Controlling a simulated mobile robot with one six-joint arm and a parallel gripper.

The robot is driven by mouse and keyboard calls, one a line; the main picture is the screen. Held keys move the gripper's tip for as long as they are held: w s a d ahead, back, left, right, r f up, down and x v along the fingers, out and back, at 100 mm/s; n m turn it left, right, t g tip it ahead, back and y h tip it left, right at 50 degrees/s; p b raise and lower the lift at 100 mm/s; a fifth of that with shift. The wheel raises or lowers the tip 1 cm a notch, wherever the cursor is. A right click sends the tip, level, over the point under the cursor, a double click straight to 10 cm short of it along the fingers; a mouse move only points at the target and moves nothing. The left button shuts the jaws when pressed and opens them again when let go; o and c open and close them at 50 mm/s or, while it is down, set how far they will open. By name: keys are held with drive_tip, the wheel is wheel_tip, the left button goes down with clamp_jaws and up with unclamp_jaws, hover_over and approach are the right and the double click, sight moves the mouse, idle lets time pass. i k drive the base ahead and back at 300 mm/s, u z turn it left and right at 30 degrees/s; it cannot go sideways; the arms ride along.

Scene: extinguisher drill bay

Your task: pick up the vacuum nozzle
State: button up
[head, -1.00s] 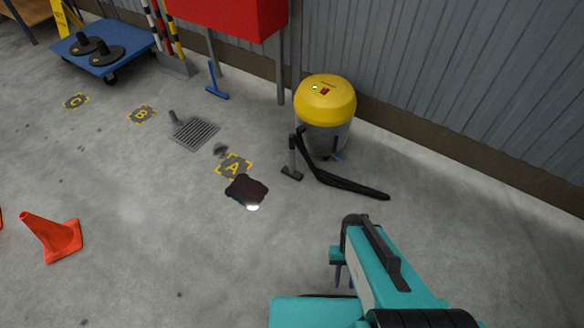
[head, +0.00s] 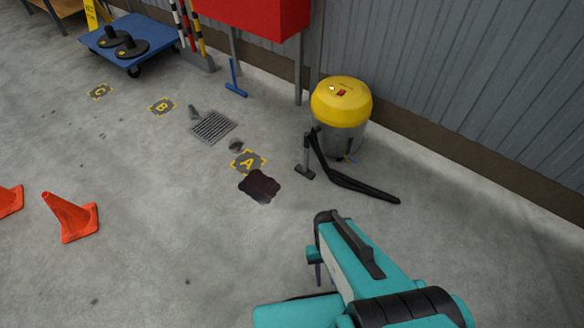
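The vacuum nozzle (head: 306,160) is a dark upright tube with a flat foot on the floor. It stands just left of the yellow and grey vacuum (head: 341,112), and a black hose (head: 358,186) runs beside it along the floor. My gripper (head: 318,272) is mostly hidden behind my teal arm; only a small dark finger-like part shows at the arm's left side. It is apart from the nozzle, lower in the picture. Whether it is open or shut does not show.
A dark spill (head: 260,187) lies by floor mark A (head: 248,162), left of the nozzle. A drain grate (head: 213,126) is farther back. Orange cones (head: 70,217) stand at left. A grey corrugated wall (head: 460,90) runs behind the vacuum. The near floor is clear.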

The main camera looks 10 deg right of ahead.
sight(306, 155)
drive_tip(key=z, duration=0.35)
drive_tip(key=k, duration=0.2)
drive_tip(key=u, duration=2.5)
drive_tip(key=i, duration=1.4)
drive_tip(key=z, duration=0.8)
drive_tip(key=i, duration=0.55)
drive_tip(key=z, duration=0.85)
drive_tip(key=i, duration=0.45)
drive_tip(key=z, duration=0.15)
